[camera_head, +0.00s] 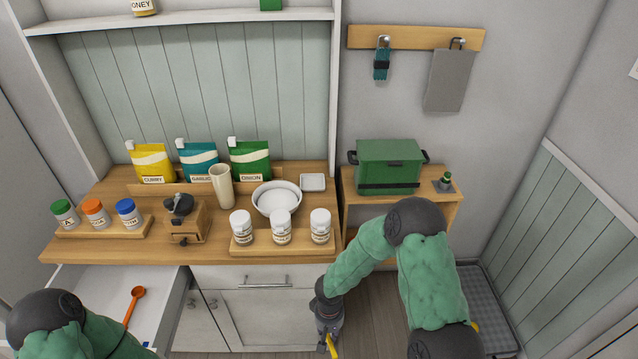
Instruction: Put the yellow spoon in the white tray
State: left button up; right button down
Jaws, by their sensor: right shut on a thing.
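My right gripper (327,340) is at the bottom middle, in front of the lower cabinet and above the floor. It is shut on a yellow thing (332,347), which looks like the yellow spoon; only a short piece shows at the picture's bottom edge. A small square white tray (313,182) lies empty on the wooden counter, behind and right of the white bowl. The tray is well above and behind the right gripper in the picture. My left arm shows at the bottom left, but its gripper is out of view.
An open drawer (165,300) at the left holds an orange spoon (134,304). White jars (281,227) on a wooden stand and a white bowl (277,198) stand before the tray. A green box (388,165) sits on the side shelf to its right.

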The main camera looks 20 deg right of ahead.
aim_at(320, 186)
jog(key=i+l+z, duration=0.1)
jog(key=l+z, duration=0.2)
jog(key=i+l+z, duration=0.1)
jog(key=l+z, duration=0.2)
jog(key=l, duration=0.15)
jog(key=i+l+z, duration=0.3)
jog(key=i+l+u, duration=0.3)
jog(key=l+u, duration=0.3)
